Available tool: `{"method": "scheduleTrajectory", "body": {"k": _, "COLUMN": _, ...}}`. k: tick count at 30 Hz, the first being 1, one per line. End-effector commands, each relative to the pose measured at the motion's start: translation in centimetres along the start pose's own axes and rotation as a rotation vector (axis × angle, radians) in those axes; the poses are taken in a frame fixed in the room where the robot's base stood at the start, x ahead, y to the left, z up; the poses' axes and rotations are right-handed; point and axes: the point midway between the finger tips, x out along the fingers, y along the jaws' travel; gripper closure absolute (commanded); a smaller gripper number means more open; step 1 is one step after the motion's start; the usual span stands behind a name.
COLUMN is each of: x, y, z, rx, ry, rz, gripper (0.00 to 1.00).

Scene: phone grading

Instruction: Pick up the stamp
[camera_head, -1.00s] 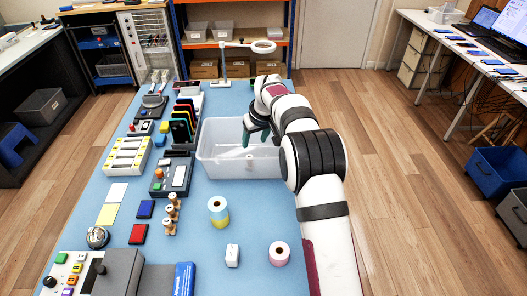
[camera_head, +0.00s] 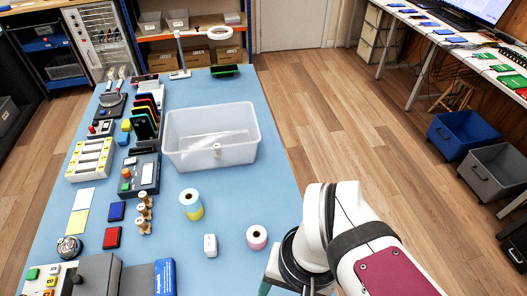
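Three small stamps with tan wooden handles stand in a column on the blue table left of centre; the middle stamp (camera_head: 144,213) has a pale mark on it, and the far stamp (camera_head: 145,197) and near stamp (camera_head: 142,228) are alike. My gripper (camera_head: 265,289) is at the bottom edge, right of and nearer than the stamps, well apart from them. Only a bit of a teal finger shows; the rest is cut off by the frame, so its opening is hidden.
Blue (camera_head: 117,211) and red (camera_head: 112,237) pads lie left of the stamps. Tape rolls (camera_head: 191,204), a pink roll (camera_head: 257,237) and a small white block (camera_head: 210,245) stand to the right. A clear bin (camera_head: 240,153) stands behind. Bare table lies between these.

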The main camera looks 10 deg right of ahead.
Motion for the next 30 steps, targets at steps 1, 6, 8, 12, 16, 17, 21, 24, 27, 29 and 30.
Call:
{"method": "scheduleTrajectory", "body": {"k": 1, "x": 0.0, "y": 0.0, "z": 0.0, "rx": -0.001, "ry": 0.0, "rz": 0.0, "gripper": 0.39}}
{"method": "scheduleTrajectory", "body": {"k": 6, "x": 0.0, "y": 0.0, "z": -0.1, "rx": -0.002, "ry": 0.001, "rz": 0.0, "gripper": 0.35}}
{"method": "scheduleTrajectory", "body": {"k": 8, "x": 0.0, "y": -0.1, "z": -0.1, "rx": -0.003, "ry": 0.001, "rz": 0.0, "gripper": 0.35}}
{"method": "scheduleTrajectory", "body": {"k": 12, "x": -0.7, "y": -2.3, "z": -3.3, "rx": -0.084, "ry": 0.047, "rz": 0.056, "gripper": 0.35}}
{"method": "scheduleTrajectory", "body": {"k": 16, "x": 0.0, "y": -12.3, "z": -10.1, "rx": -0.305, "ry": 0.209, "rz": 0.131, "gripper": 0.35}}
{"method": "scheduleTrajectory", "body": {"k": 17, "x": 0.7, "y": -15.5, "z": -10.9, "rx": -0.361, "ry": 0.25, "rz": 0.132, "gripper": 0.35}}
{"method": "scheduleTrajectory", "body": {"k": 21, "x": 5.4, "y": -28.9, "z": -10.3, "rx": -0.588, "ry": 0.391, "rz": 0.078, "gripper": 0.35}}
{"method": "scheduleTrajectory", "body": {"k": 24, "x": 7.9, "y": -34.2, "z": -8.2, "rx": -0.68, "ry": 0.437, "rz": 0.031, "gripper": 0.35}}
{"method": "scheduleTrajectory", "body": {"k": 27, "x": 9.4, "y": -36.0, "z": -7.5, "rx": -0.709, "ry": 0.451, "rz": 0.012, "gripper": 0.35}}
{"method": "scheduleTrajectory", "body": {"k": 29, "x": 10.6, "y": -36.3, "z": -8.0, "rx": -0.71, "ry": 0.451, "rz": 0.012, "gripper": 0.35}}
{"method": "scheduleTrajectory", "body": {"k": 30, "x": 11.7, "y": -36.3, "z": -8.5, "rx": -0.708, "ry": 0.45, "rz": 0.013, "gripper": 0.35}}
